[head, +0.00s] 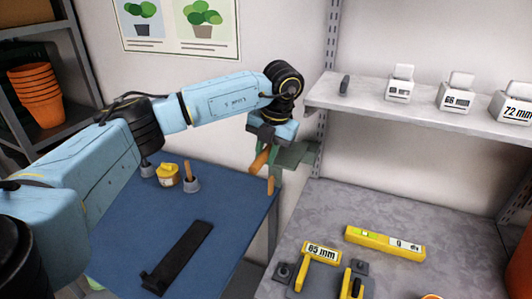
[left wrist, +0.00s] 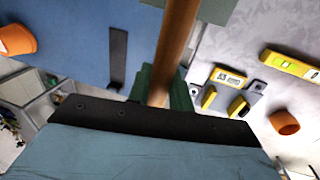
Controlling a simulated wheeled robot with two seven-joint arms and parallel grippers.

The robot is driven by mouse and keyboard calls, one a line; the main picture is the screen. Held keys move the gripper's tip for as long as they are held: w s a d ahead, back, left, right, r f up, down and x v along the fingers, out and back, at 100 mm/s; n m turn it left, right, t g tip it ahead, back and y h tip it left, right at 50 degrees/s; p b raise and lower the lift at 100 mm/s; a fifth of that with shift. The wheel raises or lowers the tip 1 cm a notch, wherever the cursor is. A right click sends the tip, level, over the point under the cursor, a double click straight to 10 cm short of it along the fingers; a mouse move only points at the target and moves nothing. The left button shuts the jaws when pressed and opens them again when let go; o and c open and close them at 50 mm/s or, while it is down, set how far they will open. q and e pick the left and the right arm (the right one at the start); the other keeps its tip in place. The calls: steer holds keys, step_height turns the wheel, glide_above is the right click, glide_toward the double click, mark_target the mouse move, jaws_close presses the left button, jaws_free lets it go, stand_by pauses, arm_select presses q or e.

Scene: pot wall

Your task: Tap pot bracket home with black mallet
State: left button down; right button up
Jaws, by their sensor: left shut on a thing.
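My left gripper (head: 268,140) is shut on a brown wooden handle (head: 262,160), above the gap between the blue table and the grey counter. The handle slants across the left wrist view (left wrist: 177,45). A grey-green block (head: 294,153) shows beside and behind the handle; I cannot tell whether it is the mallet's head or a separate ledge. No clearly black mallet head is visible. A flat black bar with a raised end (head: 178,257) lies on the blue table; it also shows in the left wrist view (left wrist: 118,58). I cannot tell whether it is the pot bracket. My right gripper is out of view.
On the blue table (head: 235,207) stand a yellow item (head: 167,175) and a grey cup with a wooden stick (head: 191,184). The grey counter (head: 330,205) holds a yellow level (head: 385,242) and an "85 mm" block (head: 322,252) on a fixture. A shelf (head: 420,112) carries labelled blocks.

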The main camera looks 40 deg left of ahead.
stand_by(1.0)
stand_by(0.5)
arm_select(q)
steer(key=shift+r+p, duration=3.2)
steer(key=shift+r, duration=0.8)
